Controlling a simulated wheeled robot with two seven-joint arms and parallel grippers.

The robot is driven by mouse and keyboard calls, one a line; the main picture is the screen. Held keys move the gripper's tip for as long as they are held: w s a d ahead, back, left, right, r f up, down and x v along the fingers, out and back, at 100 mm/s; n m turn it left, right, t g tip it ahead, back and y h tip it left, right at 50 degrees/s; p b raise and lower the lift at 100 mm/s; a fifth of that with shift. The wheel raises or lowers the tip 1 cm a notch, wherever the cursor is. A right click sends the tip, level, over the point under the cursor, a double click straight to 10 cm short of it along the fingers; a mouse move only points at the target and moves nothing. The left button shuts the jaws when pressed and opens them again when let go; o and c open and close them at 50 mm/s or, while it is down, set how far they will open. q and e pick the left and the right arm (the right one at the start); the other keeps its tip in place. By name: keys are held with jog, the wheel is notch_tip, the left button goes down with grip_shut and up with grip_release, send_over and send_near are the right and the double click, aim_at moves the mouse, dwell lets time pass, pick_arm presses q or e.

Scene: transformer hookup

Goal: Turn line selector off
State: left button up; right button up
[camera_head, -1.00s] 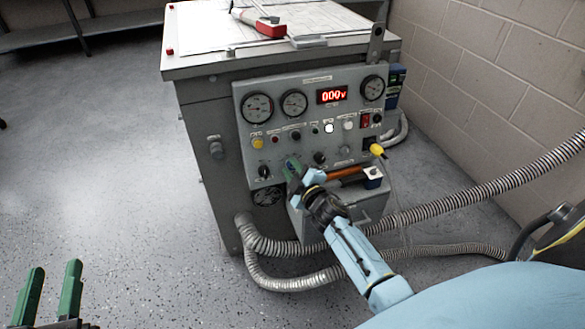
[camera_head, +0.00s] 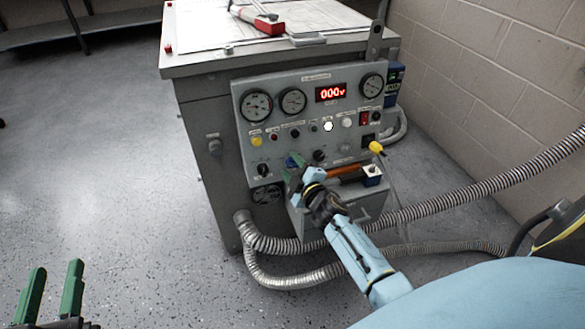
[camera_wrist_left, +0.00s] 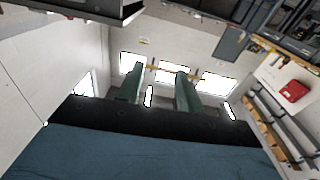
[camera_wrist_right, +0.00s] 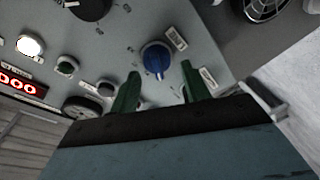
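The control panel (camera_head: 345,115) on the grey cabinet carries gauges, lamps, switches and knobs. A blue rotary knob (camera_wrist_right: 155,58) with a white mark lies beyond and between the fingers of my right gripper (camera_wrist_right: 158,88). The fingers are apart, and there seems to be a gap to the knob. In the head view my right gripper (camera_head: 293,165) is at the panel's lower edge and covers that area. My left gripper (camera_head: 50,292) is open and empty at lower left, far from the panel.
A black knob (camera_head: 263,170) and a round vent (camera_head: 267,194) are left of my right gripper. The red display (camera_head: 332,93) reads 000. A grey box (camera_head: 340,205) projects below the panel. Corrugated hoses (camera_head: 470,200) cross at the right. The floor at the left is clear.

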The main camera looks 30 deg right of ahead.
jog(key=shift+s+a+r, duration=0.1)
jog(key=shift+s, duration=0.2)
pick_arm(q)
jog(key=s+a+f+g+y+p, duration=0.2)
jog(key=s+f+g, duration=0.2)
jog(key=f, duration=0.3)
jog(key=s+a+f+g+y+p, duration=0.2)
jog(key=s+a+f+g, duration=0.1)
jog(key=s+f+g, duration=0.2)
jog(key=shift+s+a+f+n+g, duration=0.2)
jog(key=shift+a+f+n+g, duration=0.15)
jog(key=shift+f+g, duration=0.85)
pick_arm(e)
jog(key=s+r, duration=0.1)
jog(key=s, duration=1.1)
jog(key=shift+s+a, duration=0.4)
jog(key=shift+a, duration=0.05)
pick_arm(q)
jog(key=shift+r, duration=0.15)
pick_arm(e)
jog(key=shift+f, duration=0.1)
